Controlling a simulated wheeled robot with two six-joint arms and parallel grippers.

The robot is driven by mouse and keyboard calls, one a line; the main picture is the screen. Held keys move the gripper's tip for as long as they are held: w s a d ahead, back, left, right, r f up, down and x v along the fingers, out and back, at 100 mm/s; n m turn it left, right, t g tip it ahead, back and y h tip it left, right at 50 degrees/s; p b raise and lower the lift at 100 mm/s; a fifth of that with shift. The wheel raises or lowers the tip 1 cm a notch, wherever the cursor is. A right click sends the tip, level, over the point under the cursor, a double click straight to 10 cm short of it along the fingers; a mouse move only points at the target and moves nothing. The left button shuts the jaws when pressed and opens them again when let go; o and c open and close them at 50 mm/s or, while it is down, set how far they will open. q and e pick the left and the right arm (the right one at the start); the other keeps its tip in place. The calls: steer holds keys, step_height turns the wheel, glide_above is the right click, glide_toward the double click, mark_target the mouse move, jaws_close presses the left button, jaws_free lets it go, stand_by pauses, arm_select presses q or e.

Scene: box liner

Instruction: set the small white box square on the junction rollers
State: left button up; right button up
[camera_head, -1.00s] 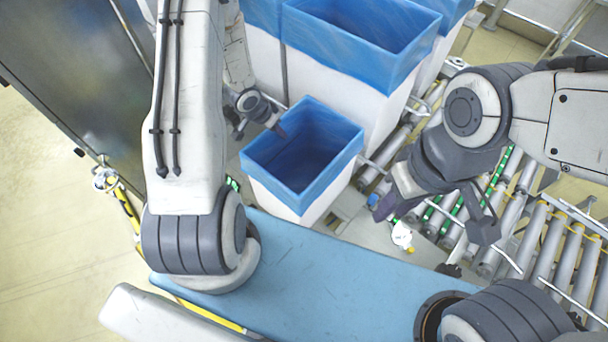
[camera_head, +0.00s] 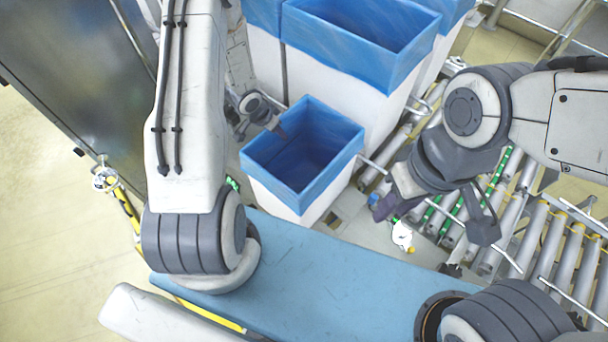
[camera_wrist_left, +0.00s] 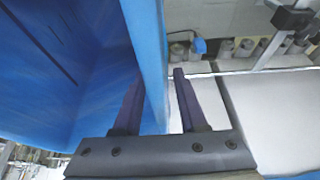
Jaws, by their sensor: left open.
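The small white box (camera_head: 322,206) has a blue liner (camera_head: 347,153) folded over its rim and is open at the top. It stands upright in the middle of the head view, left of the rollers (camera_head: 520,215). My left gripper (camera_head: 258,130) is at the box's far left rim. In the left wrist view my left gripper (camera_wrist_left: 159,76) is open, its fingers on either side of the blue-lined wall (camera_wrist_left: 152,50); whether they touch it is unclear. My right gripper (camera_head: 434,220) is open and empty, right of the box, above the rollers' near end.
A larger blue-lined white box (camera_head: 345,85) stands just behind the small one, with others beside it. A grey metal panel (camera_head: 80,65) is at the left. A small white and orange item (camera_head: 402,236) lies beside the rollers.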

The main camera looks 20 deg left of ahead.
arm_select(q)
jaws_close()
stand_by(1.4)
